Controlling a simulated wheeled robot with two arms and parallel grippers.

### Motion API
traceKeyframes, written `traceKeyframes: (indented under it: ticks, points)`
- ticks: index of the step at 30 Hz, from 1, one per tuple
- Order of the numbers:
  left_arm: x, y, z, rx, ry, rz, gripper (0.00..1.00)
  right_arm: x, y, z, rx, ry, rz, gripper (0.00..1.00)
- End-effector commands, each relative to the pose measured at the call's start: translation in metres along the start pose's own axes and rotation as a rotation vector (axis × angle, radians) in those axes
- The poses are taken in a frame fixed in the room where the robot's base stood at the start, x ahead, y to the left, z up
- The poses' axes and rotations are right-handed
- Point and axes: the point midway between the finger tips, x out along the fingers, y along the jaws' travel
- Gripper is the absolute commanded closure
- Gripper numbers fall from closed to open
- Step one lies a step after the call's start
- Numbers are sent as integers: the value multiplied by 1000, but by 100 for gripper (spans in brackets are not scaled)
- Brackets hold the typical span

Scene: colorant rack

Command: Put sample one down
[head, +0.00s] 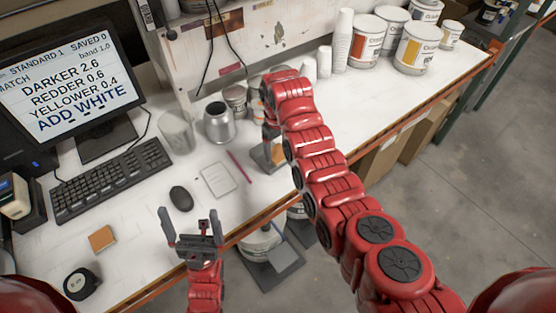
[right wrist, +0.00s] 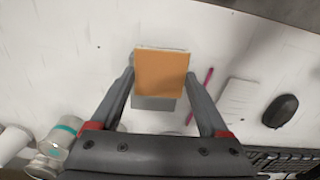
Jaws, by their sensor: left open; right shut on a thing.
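A similar orange-brown square sample (head: 102,238) lies flat at the bench's front left. I cannot tell which one is sample one. My left gripper (head: 191,217) is open and empty near the bench's front edge, below the mouse.
A notepad (head: 219,180), pink pen (head: 240,167), mouse (head: 181,198) and keyboard (head: 112,180) lie left of the held sample. A metal pot (head: 219,123) and cans stand behind it. Paint tins (head: 368,37) and white cups (head: 342,42) stand at the back right.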

Motion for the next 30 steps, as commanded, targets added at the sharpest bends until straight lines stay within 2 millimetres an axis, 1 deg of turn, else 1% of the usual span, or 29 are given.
traceKeyframes:
  ticks: [1, 9, 11, 13, 15, 20, 30]
  points:
    - [-4, 0, 1, 0, 0, 0, 0, 3, 1, -1, -1, -5, -2, 75]
    - [-9, 0, 2, 0, 0, 0, 0, 1, 7, -6, 5, 0, -6, 75]
    - [3, 0, 0, 0, 0, 0, 0, 4, 6, -5, 4, -4, -8, 75]
    - [12, -1, -2, 0, 1, 0, 0, 12, 6, -4, 4, -5, -8, 75]
    - [12, -1, -2, 0, 0, 0, 0, 22, 6, -4, 2, -7, -8, 75]
    - [16, -1, -3, 0, 0, 0, 0, 35, 5, -4, 3, -5, -9, 75]
    - [12, -1, -2, 0, 0, 0, 0, 40, 6, -5, 3, -1, -7, 75]
